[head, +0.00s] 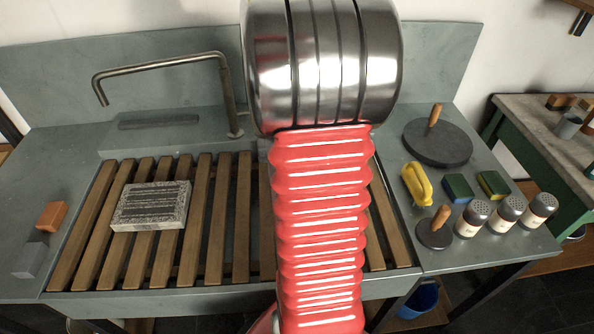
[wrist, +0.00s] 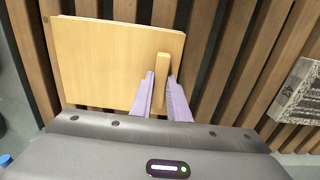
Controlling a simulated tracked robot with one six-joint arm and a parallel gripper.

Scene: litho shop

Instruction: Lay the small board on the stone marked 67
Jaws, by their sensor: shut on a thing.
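A small light-wood board (wrist: 105,60) with a raised wooden grip shows in the wrist view. My gripper (wrist: 161,80) has two lilac fingers, shut on the board's grip near its right side. The board is over the wooden slats; its height above them is hard to judge. A grey speckled stone (head: 151,205) with dark lines of print on top lies flat on the left part of the slats. Its edge shows at the right of the wrist view (wrist: 299,92). I cannot read a number on it. My arm hides the board and gripper in the head view.
The slatted rack (head: 214,220) sits in a grey sink with a bent tap (head: 228,95) behind. Orange and grey blocks (head: 52,215) are at left. At right are a round dark disc (head: 437,143), a small disc, a yellow-handled tool, sponges and shakers (head: 505,212).

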